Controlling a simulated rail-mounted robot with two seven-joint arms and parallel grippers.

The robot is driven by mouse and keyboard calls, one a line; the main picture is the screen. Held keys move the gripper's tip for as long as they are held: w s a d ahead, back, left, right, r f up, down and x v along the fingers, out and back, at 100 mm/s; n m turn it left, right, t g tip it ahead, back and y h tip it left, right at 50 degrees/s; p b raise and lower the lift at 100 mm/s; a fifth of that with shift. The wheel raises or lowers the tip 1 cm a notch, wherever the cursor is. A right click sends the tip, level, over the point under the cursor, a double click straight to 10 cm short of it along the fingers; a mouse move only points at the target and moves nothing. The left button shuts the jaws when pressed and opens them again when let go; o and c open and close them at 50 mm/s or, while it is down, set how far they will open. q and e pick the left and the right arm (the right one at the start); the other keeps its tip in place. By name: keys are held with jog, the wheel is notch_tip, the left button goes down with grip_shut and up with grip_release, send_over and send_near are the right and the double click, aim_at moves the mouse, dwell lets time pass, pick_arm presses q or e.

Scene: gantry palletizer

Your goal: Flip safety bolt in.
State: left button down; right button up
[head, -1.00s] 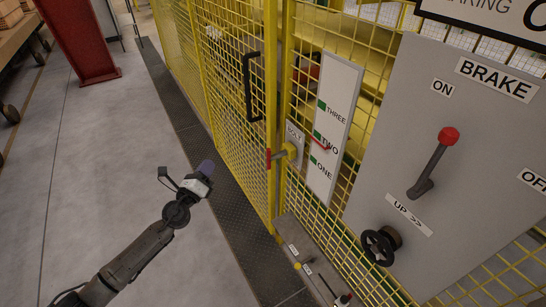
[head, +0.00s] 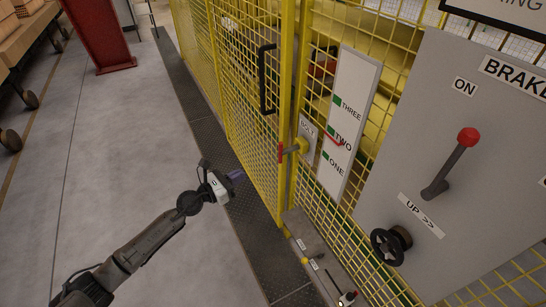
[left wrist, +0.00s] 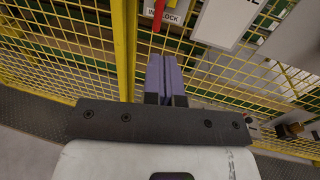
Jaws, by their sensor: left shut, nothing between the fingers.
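The safety bolt (head: 291,148) has a red handle and a yellow body and sits on the fence post beside the gate, in front of a small labelled plate (head: 309,137). In the left wrist view a red handle (left wrist: 159,14) shows at the top edge, partly cut off, with a white label beside it. My left gripper (head: 237,175) is shut and empty, to the left of and below the bolt, apart from it. Its purple fingers (left wrist: 164,80) are together in the left wrist view, pointing toward the red handle. My right gripper is not in view.
The yellow mesh gate has a black handle (head: 266,79). A board marked ONE, TWO, THREE (head: 350,122) hangs right of the bolt. A grey panel (head: 440,110) carries a red-knobbed brake lever (head: 452,160) and a black handwheel (head: 391,244). Open floor lies left.

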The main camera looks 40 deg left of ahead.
pick_arm(q)
jog(key=b, duration=0.2)
send_near(281, 153)
jog(key=a+x, duration=0.1)
jog(key=x, duration=0.4)
jog(key=shift+f+x, duration=0.25)
jog(key=shift+x, duration=0.95)
jog(key=shift+d, duration=0.1)
